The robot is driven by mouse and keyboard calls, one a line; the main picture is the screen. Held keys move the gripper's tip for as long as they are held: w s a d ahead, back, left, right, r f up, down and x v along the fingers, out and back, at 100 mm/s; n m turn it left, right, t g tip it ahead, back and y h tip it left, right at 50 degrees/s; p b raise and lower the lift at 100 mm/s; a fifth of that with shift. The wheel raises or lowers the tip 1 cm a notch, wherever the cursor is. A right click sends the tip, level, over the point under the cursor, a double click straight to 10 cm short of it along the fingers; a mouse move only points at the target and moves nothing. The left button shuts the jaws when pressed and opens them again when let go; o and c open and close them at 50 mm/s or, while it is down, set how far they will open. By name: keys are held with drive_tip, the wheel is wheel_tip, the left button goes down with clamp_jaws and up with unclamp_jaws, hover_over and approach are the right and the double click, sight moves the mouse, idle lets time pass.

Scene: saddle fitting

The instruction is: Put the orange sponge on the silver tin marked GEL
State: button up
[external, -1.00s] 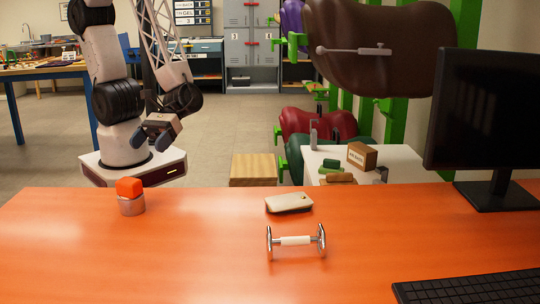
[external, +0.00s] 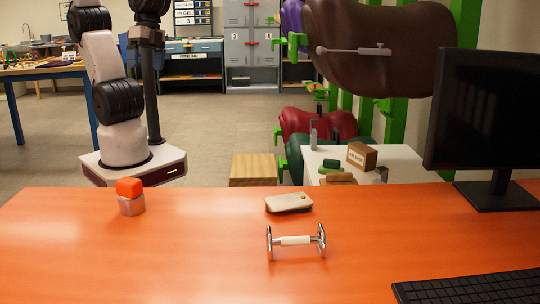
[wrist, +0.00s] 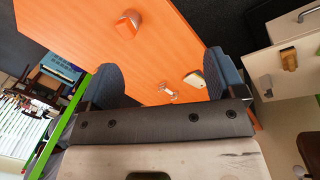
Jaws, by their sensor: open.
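The orange sponge (external: 129,187) rests on top of the silver tin (external: 131,206) at the left of the orange table in the external view. The tin stands upright, and its marking cannot be read. In the wrist view the sponge (wrist: 124,29) shows near the top, with the tin (wrist: 134,18) partly hidden behind it. My gripper (wrist: 162,72) is open and empty, its two dark fingers wide apart in the wrist view. It is well away from the sponge and out of the external view.
A dumbbell-shaped piece with a white grip (external: 295,241) and a pale flat object (external: 289,203) lie mid-table. A monitor (external: 484,115) and keyboard (external: 470,287) take up the right side. The table around the tin is clear.

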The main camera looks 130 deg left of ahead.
drive_tip(key=a+r, duration=0.1)
drive_tip(key=s+a+r+m+t+y, duration=0.1)
drive_tip(key=r, duration=0.1)
drive_tip(key=a+r+m+y, duration=0.1)
drive_tip(key=shift+s+r, duration=0.15)
drive_tip(key=shift+s, duration=0.05)
idle(1.2)
